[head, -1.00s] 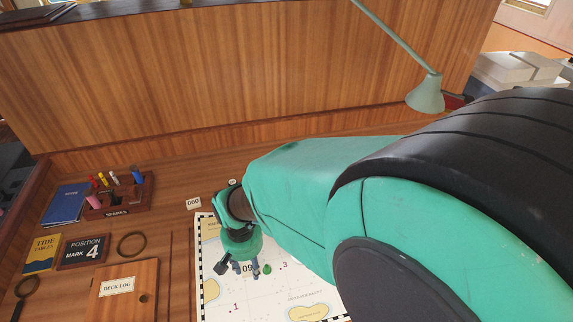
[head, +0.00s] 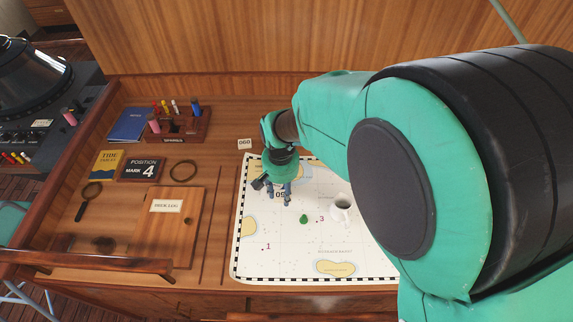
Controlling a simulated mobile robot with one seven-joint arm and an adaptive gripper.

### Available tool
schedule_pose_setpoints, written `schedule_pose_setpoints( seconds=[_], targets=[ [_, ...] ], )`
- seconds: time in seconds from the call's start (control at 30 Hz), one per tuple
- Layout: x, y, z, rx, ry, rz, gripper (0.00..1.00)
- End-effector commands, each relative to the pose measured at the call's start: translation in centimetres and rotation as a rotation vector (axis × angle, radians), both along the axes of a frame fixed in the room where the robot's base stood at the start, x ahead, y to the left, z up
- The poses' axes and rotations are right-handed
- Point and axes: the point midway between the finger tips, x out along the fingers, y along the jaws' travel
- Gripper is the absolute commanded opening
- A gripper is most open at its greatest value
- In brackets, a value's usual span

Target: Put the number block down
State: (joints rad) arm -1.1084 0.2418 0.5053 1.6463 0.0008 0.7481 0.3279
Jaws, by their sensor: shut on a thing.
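My gripper (head: 279,195) is in the head view over the upper left part of the sea chart (head: 285,255), pointing down. It is shut on a white number block (head: 280,193), whose dark digits are partly covered by the fingers. I cannot tell whether the block touches the chart or is just above it. Another white block marked 060 (head: 245,143) stands on the wood behind the chart's upper left corner.
A white mug (head: 342,205) and a small green piece (head: 304,219) are on the chart, right of my gripper.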

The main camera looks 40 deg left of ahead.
Motion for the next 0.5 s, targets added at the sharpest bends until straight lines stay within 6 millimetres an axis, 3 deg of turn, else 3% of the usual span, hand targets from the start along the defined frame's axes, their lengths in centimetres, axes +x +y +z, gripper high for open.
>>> schedule_pose_setpoints(
  seconds=[0.3, 0.5],
  targets=[
    [2.5, 4.5, -0.5, 0.000, 0.000, 0.000, 0.19],
    [3.5, 6.3, -0.7, 0.000, 0.000, 0.000, 0.19]
  ],
)
